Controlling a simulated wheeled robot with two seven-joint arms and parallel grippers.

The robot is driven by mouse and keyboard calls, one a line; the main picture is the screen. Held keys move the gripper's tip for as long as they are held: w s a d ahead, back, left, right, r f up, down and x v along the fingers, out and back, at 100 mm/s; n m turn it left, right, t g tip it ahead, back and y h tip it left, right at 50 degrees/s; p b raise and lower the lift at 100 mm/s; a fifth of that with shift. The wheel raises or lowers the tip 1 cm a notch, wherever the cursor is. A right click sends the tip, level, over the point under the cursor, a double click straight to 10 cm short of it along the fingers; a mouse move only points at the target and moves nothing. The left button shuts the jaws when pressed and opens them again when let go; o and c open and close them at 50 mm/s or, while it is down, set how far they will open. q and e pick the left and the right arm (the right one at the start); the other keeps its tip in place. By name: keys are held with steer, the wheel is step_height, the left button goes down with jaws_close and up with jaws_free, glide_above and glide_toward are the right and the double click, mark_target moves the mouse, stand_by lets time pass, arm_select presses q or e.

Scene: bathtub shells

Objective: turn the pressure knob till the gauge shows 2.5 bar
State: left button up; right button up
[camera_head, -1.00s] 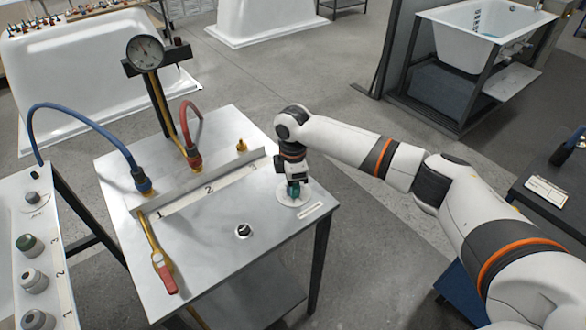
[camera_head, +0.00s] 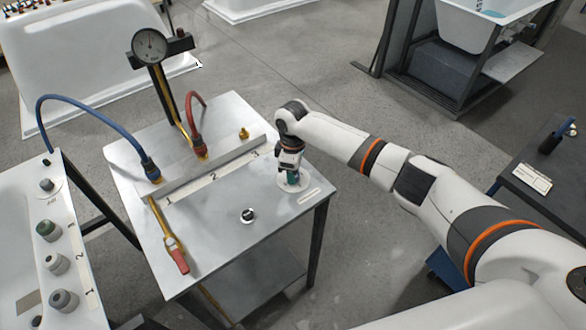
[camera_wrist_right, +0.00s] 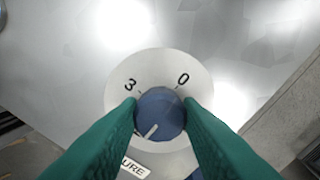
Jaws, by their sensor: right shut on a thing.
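The pressure knob (camera_wrist_right: 160,112) is blue with a white pointer line. It sits on a round pale dial plate (camera_wrist_right: 180,68) marked 3 and 0, with a label partly reading "URE". In the right wrist view its pointer slants to the lower left. My right gripper (camera_wrist_right: 160,118) has green fingers shut on the knob, one on each side. In the head view my right gripper (camera_head: 291,178) points down at the table's right corner and hides the knob. My left gripper is not in view.
The metal table (camera_head: 225,235) carries a blue hose (camera_head: 95,112), a red hose (camera_head: 191,103), a red-handled lever (camera_head: 178,260) and a small black knob (camera_head: 248,215). A panel with several knobs (camera_head: 55,264) stands at left. Bathtubs stand behind.

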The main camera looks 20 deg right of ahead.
steer(key=o, duration=1)
step_height(320, 180, up, 12)
steer(key=shift+r+b, duration=0.1)
steer(key=shift+b, duration=0.65)
